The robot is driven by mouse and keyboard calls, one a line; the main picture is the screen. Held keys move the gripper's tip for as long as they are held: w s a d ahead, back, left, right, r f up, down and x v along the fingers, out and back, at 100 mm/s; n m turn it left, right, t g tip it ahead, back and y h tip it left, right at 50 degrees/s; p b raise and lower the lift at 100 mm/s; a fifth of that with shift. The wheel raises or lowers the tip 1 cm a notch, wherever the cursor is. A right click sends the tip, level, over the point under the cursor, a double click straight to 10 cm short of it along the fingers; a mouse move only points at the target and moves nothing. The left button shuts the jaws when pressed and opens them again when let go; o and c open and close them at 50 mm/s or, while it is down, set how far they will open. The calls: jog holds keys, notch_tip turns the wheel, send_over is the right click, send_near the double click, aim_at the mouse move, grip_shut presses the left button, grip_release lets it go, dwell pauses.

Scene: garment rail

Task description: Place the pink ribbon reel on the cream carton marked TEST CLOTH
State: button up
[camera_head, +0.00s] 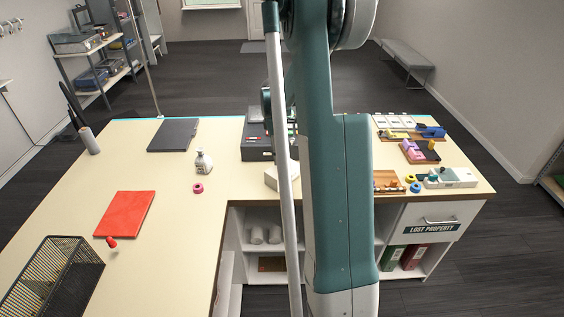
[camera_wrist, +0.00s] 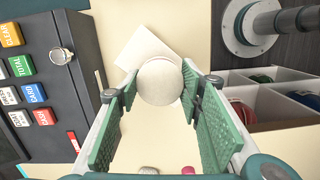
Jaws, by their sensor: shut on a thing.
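The pink ribbon reel (camera_head: 198,188) lies on the counter in front of a white bottle in the head view. In the wrist view a small pink thing (camera_wrist: 188,170), probably the same reel, shows at the bottom edge. My gripper (camera_wrist: 160,85) is shut on a round off-white thing (camera_wrist: 160,82), seen end-on between its green pads. A pale carton (camera_wrist: 133,50) lies beyond it; whether they touch is unclear. The head view shows a pale box (camera_head: 272,180), partly behind my arm, probably this carton; no TEST CLOTH mark is readable. My arm hides the gripper's tips there.
A dark till (camera_wrist: 52,85) with coloured keys stands close left of my gripper in the wrist view. The white bottle (camera_head: 204,162), red folder (camera_head: 125,215), grey folder (camera_head: 173,134) and wire basket (camera_head: 55,280) stand on the counter. Small trays crowd its right end.

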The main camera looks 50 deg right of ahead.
jog(key=shift+f, duration=1.85)
jog(key=shift+f, duration=0.15)
jog(key=o, duration=0.9)
jog(key=r, duration=0.8)
jog(key=w+a+r, duration=0.1)
jog(key=r, duration=0.3)
jog(key=shift+w+r, duration=0.1)
jog(key=shift+r, duration=0.05)
